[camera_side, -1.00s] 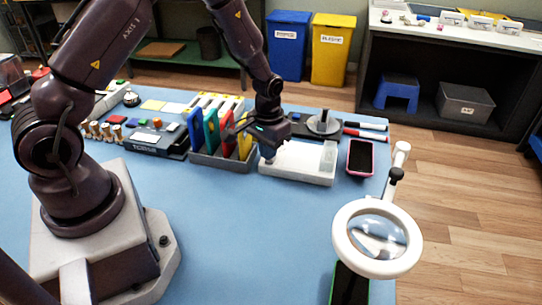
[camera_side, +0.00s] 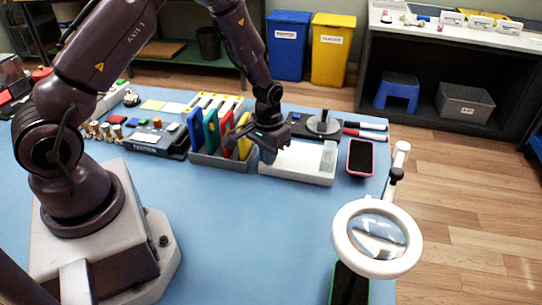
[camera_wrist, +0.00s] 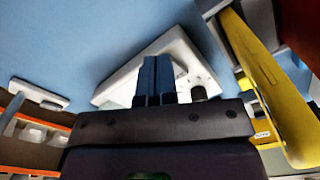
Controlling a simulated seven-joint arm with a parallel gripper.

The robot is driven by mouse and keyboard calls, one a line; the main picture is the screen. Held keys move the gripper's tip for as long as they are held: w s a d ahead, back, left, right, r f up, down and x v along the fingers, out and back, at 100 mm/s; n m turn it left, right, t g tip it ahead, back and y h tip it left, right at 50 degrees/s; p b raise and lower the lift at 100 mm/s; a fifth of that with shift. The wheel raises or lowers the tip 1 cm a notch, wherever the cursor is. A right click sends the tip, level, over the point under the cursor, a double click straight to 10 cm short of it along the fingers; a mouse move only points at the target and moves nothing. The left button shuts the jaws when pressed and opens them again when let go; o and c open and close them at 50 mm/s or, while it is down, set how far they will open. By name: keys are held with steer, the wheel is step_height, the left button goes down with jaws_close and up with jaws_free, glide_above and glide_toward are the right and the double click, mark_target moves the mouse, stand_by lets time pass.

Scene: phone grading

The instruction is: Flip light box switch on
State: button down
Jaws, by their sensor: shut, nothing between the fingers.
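The light box (camera_side: 312,174) is a flat white slab on the blue table, right of the folder rack. It also shows in the wrist view (camera_wrist: 124,87), behind my fingers. My gripper (camera_side: 267,156) is shut and empty, pointing down at the left end of the light box. In the wrist view its blue fingertips (camera_wrist: 155,68) are together in front of the box. A small dark knob-like part (camera_wrist: 199,93) shows just right of the fingers; I cannot tell if it is the switch. Contact between fingertips and box cannot be told.
The rack (camera_side: 205,160) with upright coloured folders stands close on the left of my gripper. A pink-edged phone (camera_side: 360,157) lies right of the box. A white ring magnifier (camera_side: 343,238) stands at the front right. The table's middle front (camera_side: 245,240) is clear.

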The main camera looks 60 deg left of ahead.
steer(key=shift+f, duration=0.3)
step_height(320, 180, up, 7)
stand_by(0.9)
steer(key=shift+s, duration=0.1)
steer(key=s+d+r+m+t, duration=0.1)
steer(key=s+d+r+t, duration=0.1)
steer(key=s+r, duration=0.7)
steer(key=s+d+r+m+t, duration=0.2)
steer(key=s+d+r, duration=0.3)
steer(key=s+r, duration=0.4)
step_height(320, 180, up, 6)
steer(key=shift+s+d+r+t, duration=0.1)
steer(key=shift+s+d+t, duration=0.1)
steer(key=shift+t, duration=0.6)
